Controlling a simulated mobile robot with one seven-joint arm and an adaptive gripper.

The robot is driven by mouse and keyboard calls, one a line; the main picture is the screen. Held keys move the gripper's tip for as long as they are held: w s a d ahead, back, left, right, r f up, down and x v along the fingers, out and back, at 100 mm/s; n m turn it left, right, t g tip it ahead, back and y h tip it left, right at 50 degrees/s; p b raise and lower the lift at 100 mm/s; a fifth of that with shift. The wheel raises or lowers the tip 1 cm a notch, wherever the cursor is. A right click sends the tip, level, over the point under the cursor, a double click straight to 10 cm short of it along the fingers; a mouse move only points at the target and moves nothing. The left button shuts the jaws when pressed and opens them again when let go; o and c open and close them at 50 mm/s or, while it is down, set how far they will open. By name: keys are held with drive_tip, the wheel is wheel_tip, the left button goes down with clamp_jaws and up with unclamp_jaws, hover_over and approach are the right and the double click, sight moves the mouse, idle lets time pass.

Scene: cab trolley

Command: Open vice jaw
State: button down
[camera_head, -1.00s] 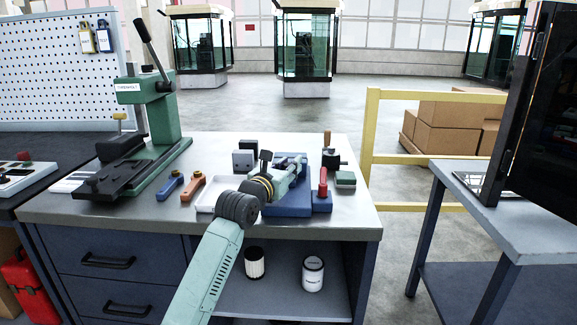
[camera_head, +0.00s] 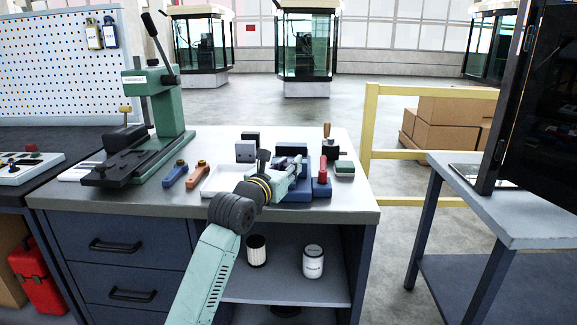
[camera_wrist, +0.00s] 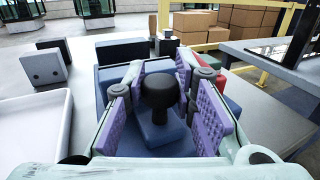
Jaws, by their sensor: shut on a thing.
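The blue vice (camera_head: 297,195) stands on the workbench near its right front part. In the wrist view its blue jaw block (camera_wrist: 153,137) carries a black round-topped knob (camera_wrist: 159,91). My gripper (camera_head: 291,166) is at the vice. In the wrist view my gripper (camera_wrist: 160,84) has its purple padded fingers on both sides of the knob and block, shut on the jaw. The exact contact faces are hidden by the pads and the knob.
A white tray (camera_head: 212,190) lies left of the vice and a red-handled tool (camera_head: 321,171) stands right of it. A green press (camera_head: 168,105) stands at the bench's left. A yellow rail (camera_head: 368,110) and a second table (camera_head: 490,200) are at the right.

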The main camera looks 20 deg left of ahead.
drive_tip(key=shift+s+d, duration=0.1)
drive_tip(key=shift+s, duration=0.2)
drive_tip(key=shift+w, duration=0.1)
drive_tip(key=c, duration=1.3)
unclamp_jaws()
drive_tip(key=s, duration=0.4)
drive_tip(key=s+a, duration=0.1)
drive_tip(key=s, duration=0.7)
drive_tip(key=shift+a, duration=0.2)
